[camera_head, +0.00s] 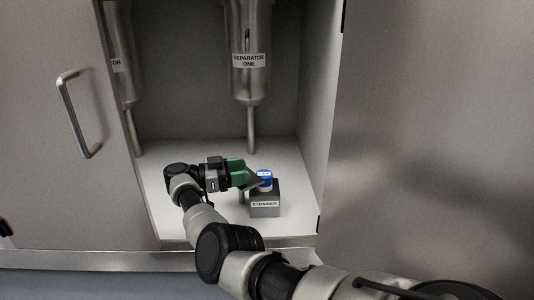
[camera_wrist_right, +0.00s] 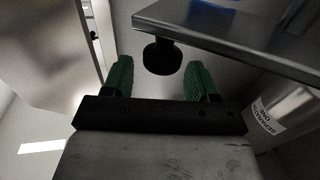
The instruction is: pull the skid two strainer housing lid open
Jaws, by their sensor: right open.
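The strainer housing (camera_head: 265,198) is a small grey block labelled STRAINER on the white cabinet floor, with a blue and white item (camera_head: 264,175) at its top. My right gripper (camera_head: 249,179), with green fingers, is at its left side. In the right wrist view my right gripper (camera_wrist_right: 159,68) is open, its fingers apart. A black round knob (camera_wrist_right: 163,57) lies in line with the gap between them, below the edge of a flat grey metal part (camera_wrist_right: 235,30), which looks like the lid. I cannot tell whether the fingers touch the knob. My left gripper is not in view.
A metal vessel labelled SEPARATOR ONE (camera_head: 249,85) hangs behind the housing, its pipe reaching down toward the floor. A cabinet door with a handle (camera_head: 75,115) is at left. A grey wall panel (camera_head: 430,130) is at right. The cabinet floor (camera_head: 290,160) around the housing is mostly clear.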

